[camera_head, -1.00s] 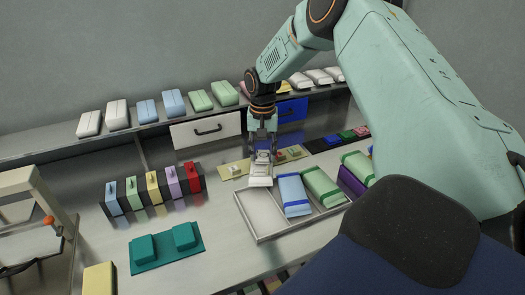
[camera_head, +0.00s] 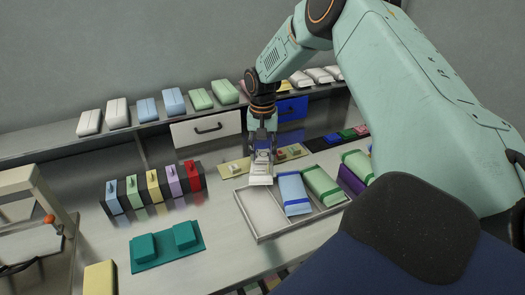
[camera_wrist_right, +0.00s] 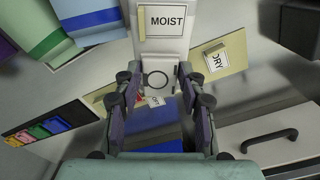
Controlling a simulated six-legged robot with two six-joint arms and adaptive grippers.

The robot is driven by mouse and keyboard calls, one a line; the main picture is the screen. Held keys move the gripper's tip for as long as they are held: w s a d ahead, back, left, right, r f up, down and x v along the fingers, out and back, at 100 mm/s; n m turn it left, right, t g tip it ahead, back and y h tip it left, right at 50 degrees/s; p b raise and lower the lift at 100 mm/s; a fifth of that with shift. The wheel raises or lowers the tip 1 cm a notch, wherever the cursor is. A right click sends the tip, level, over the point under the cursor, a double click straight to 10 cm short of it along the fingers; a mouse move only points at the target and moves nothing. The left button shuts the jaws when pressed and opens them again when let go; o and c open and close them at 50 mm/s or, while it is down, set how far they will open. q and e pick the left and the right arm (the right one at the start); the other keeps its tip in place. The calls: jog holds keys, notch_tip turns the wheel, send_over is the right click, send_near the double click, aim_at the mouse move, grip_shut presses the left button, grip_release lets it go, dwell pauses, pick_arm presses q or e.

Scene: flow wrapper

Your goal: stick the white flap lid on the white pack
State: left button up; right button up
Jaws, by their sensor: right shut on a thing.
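My right gripper (camera_head: 262,150) points down at the back edge of the grey tray (camera_head: 258,238). It is shut on a white piece (camera_head: 260,180), which also shows between the fingers in the right wrist view (camera_wrist_right: 158,78) with a dark ring on it. Beyond the fingertips there is a white surface lettered MOIST (camera_wrist_right: 168,20); I cannot tell whether it is one piece with the held part, or which is lid and which is pack. A small white block lettered DRY (camera_wrist_right: 215,57) sits on a beige board. My left gripper is out of view.
The tray's left compartment looks bare; a blue pack (camera_head: 293,193) and a green pack (camera_head: 322,186) lie to its right. The beige board (camera_head: 229,173) is behind. Coloured blocks (camera_head: 153,186) and a teal holder (camera_head: 166,246) stand left. Packs line the back shelf (camera_head: 60,145).

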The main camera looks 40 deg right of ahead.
jog(key=p, duration=0.3)
jog(key=shift+s+f, duration=0.1)
jog(key=shift+f, duration=0.2)
dwell(5.2)
dwell(0.4)
jog(key=o, duration=0.8)
notch_tip(320, 180, up, 12)
dwell(0.5)
